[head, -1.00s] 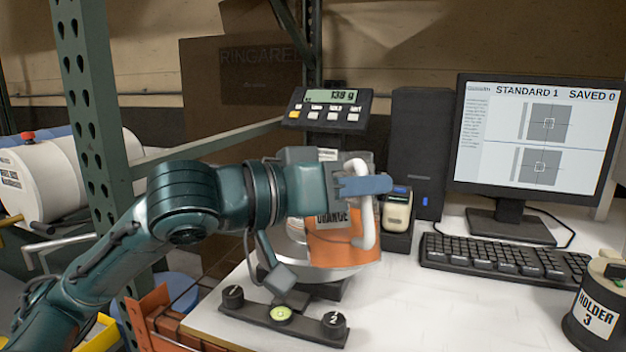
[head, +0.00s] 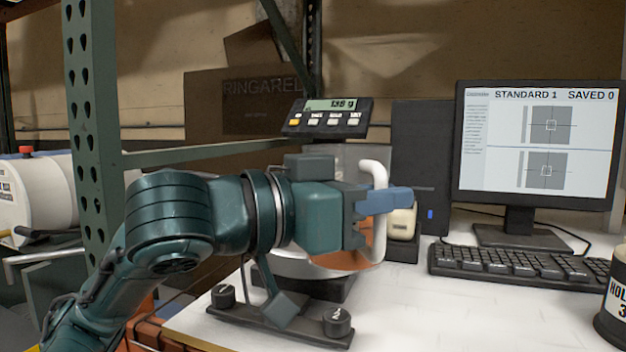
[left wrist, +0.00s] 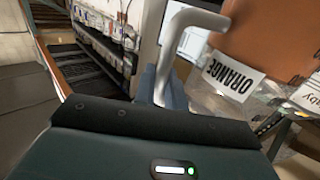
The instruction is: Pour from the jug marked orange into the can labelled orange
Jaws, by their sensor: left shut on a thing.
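My left gripper (head: 385,203) is shut on the white handle (head: 378,172) of a clear jug (head: 347,160) with orange contents (head: 380,235). In the head view the arm and gripper cover much of the jug, and its label is hidden there. In the left wrist view the jug's white label (left wrist: 233,80) reads ORANGE, beside the handle (left wrist: 183,45). In the head view the jug is in front of and above a round metal pan (head: 300,265); I cannot tell whether they touch. I cannot make out a can labelled orange. My right gripper is not in view.
A scale display (head: 328,117) stands behind the jug. A small device (head: 402,222), a monitor (head: 540,145) and a keyboard (head: 515,268) are to the right. A container labelled as a holder (head: 615,300) is at the right edge.

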